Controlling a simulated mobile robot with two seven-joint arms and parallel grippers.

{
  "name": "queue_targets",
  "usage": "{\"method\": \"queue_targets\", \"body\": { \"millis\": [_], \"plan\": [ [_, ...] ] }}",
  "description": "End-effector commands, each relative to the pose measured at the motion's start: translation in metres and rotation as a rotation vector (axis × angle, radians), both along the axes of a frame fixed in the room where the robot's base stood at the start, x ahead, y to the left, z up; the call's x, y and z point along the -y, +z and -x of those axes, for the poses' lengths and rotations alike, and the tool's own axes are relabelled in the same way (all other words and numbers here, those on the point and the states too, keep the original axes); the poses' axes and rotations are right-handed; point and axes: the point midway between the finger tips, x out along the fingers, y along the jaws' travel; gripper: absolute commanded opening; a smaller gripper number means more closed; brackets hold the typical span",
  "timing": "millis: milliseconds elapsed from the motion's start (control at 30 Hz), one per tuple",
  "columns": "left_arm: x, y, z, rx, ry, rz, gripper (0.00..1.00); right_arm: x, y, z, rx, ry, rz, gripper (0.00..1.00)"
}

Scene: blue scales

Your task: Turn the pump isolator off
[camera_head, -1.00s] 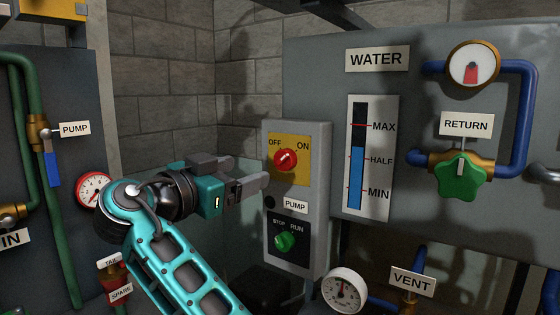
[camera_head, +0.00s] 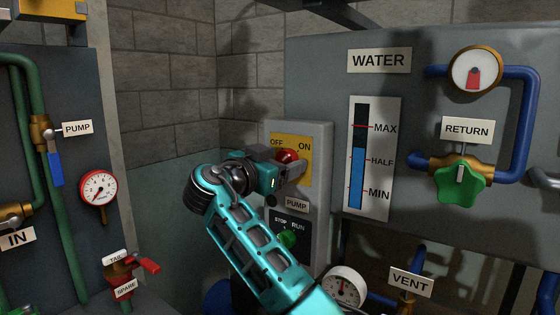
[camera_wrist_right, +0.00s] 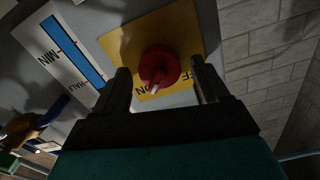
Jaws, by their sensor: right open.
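The pump isolator is a red rotary knob (camera_head: 288,156) on a yellow plate (camera_head: 304,171) marked OFF and ON, at the top of a grey pump box (camera_head: 325,145). My right gripper (camera_head: 290,168) is at the knob, open, and hides part of it in the head view. In the right wrist view the red knob (camera_wrist_right: 158,66) lies between the two spread fingers (camera_wrist_right: 163,84), with a gap on each side. A pale mark on the knob points near the ON lettering, which shows upside down. My left gripper is not in view.
A green STOP/RUN knob (camera_head: 287,238) sits lower on the box, partly behind my right arm. The water panel (camera_head: 420,75) with a level gauge (camera_head: 359,155) and green return valve (camera_head: 460,184) stands right. A gauge (camera_head: 344,288) is below.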

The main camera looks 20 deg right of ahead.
Motion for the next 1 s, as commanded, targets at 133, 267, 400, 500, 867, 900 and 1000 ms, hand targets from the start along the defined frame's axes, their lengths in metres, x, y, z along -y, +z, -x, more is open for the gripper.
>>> {"method": "queue_targets", "body": {
  "millis": [133,267,400,500,867,900,1000],
  "plan": [
    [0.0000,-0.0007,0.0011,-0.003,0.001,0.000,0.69,-0.0002,-0.0001,0.0001,0.000,0.000,0.000,0.63],
    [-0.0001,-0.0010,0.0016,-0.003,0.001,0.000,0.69,-0.0002,-0.0001,0.0002,-0.001,0.000,0.001,0.51],
    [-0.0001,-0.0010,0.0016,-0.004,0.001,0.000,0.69,-0.0003,-0.0002,0.0002,-0.001,0.000,0.001,0.37],
    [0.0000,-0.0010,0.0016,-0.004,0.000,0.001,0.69,-0.0004,-0.0003,0.0002,-0.001,0.000,0.001,0.28],
    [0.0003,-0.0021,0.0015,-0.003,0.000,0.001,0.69,-0.0004,-0.0008,0.0003,-0.021,-0.001,0.015,0.17],
    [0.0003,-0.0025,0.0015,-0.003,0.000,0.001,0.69,-0.0005,-0.0010,0.0002,-0.029,-0.001,0.021,0.17],
    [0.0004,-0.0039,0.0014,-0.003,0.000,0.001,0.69,-0.0006,-0.0013,0.0001,-0.063,-0.001,0.048,0.17]
  ]
}}
